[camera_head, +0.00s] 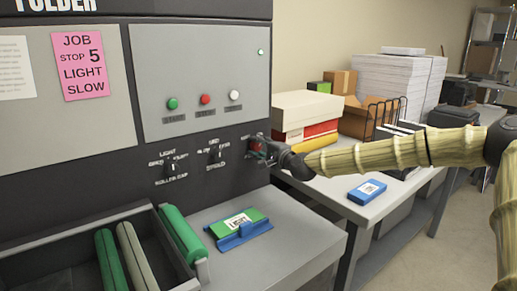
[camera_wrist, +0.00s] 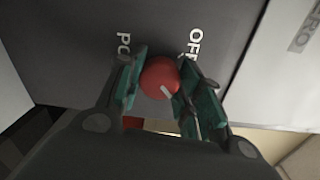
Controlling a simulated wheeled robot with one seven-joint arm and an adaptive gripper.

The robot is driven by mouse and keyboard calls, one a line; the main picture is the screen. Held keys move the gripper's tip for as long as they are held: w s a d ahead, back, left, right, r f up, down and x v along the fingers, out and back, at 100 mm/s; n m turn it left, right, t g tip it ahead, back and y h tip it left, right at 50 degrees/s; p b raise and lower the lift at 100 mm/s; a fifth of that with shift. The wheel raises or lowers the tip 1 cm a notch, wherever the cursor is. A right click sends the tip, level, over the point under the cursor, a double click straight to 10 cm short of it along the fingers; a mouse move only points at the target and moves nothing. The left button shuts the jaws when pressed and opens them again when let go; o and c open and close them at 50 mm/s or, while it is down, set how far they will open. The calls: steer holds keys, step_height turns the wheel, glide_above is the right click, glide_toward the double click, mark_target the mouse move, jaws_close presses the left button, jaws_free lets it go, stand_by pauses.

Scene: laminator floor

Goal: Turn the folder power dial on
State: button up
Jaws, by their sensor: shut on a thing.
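The folder power dial (camera_wrist: 158,76) is a round red knob with a short white pointer mark on the dark panel. In the wrist view the mark slants toward the lower right. "OFF" is printed beside it at right and a partly covered "PO" label at left. My gripper (camera_wrist: 165,84) has its green-padded fingers closed on either side of the dial. In the head view my gripper (camera_head: 262,148) is at the right side of the folder's front panel (camera_head: 215,185), and only a little red of the dial shows between the fingers.
Two black selectors (camera_head: 172,167) sit left of the dial, below green, red and white buttons (camera_head: 205,99). Green rollers (camera_head: 182,234) and a blue holder with a green packet (camera_head: 239,231) are below. Boxes (camera_head: 306,108) and a blue pack (camera_head: 367,191) lie on the right table.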

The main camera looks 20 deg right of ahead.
steer(key=shift+d+f, duration=0.1)
steer(key=o, duration=1)
steer(key=shift+d, duration=0.1)
steer(key=shift+o, duration=0.2)
steer(key=v, duration=1.2)
